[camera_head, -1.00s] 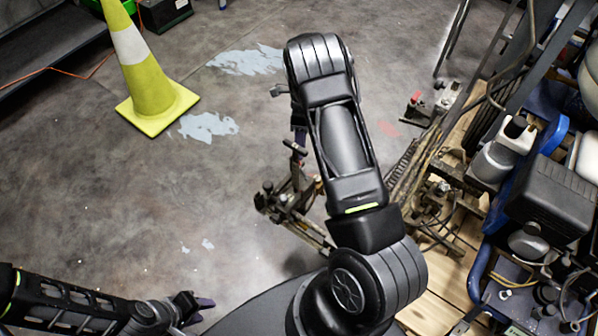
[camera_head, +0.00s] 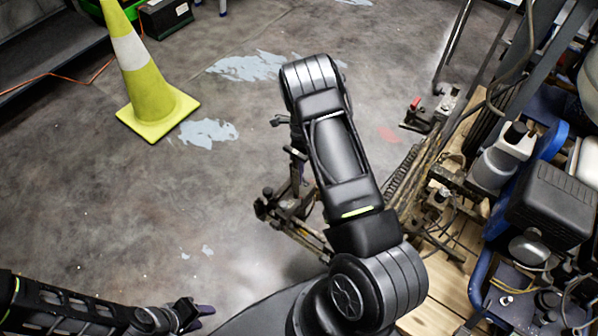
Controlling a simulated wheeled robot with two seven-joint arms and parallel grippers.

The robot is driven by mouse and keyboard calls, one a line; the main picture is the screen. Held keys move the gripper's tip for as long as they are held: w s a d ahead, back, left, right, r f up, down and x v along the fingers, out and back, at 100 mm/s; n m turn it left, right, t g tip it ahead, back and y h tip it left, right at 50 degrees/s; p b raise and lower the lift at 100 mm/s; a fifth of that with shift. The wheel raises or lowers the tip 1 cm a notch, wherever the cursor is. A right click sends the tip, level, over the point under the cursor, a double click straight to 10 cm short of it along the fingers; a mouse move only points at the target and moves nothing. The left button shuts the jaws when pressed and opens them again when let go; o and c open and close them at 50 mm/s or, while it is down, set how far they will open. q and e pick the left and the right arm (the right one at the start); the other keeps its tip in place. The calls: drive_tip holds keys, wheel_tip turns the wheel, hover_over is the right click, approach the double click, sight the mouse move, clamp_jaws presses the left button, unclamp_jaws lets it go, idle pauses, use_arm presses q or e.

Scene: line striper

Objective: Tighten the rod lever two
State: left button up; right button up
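A small metal clamp assembly (camera_head: 290,207) with rods stands on the floor left of my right forearm. A short dark T-shaped handle (camera_head: 295,153) sits upright above it. I cannot tell which part is rod lever two. My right arm reaches over this spot, and its forearm covers most of the wrist and gripper. Only a small dark part shows at the forearm's left edge, just above the handle, so contact with the handle cannot be seen. My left gripper (camera_head: 202,316) is low at the left, with its dark purple fingers apart and empty, away from the clamp.
A yellow-green cone (camera_head: 150,95) stands at the upper left. Machine parts and a wooden pallet (camera_head: 440,297) fill the right side. A small red-handled part (camera_head: 416,112) lies behind my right arm. The concrete floor (camera_head: 110,210) at left is clear.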

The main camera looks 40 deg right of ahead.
drive_tip(key=shift+f, duration=0.2)
drive_tip(key=shift+c, duration=0.3)
clamp_jaws()
idle(1.0)
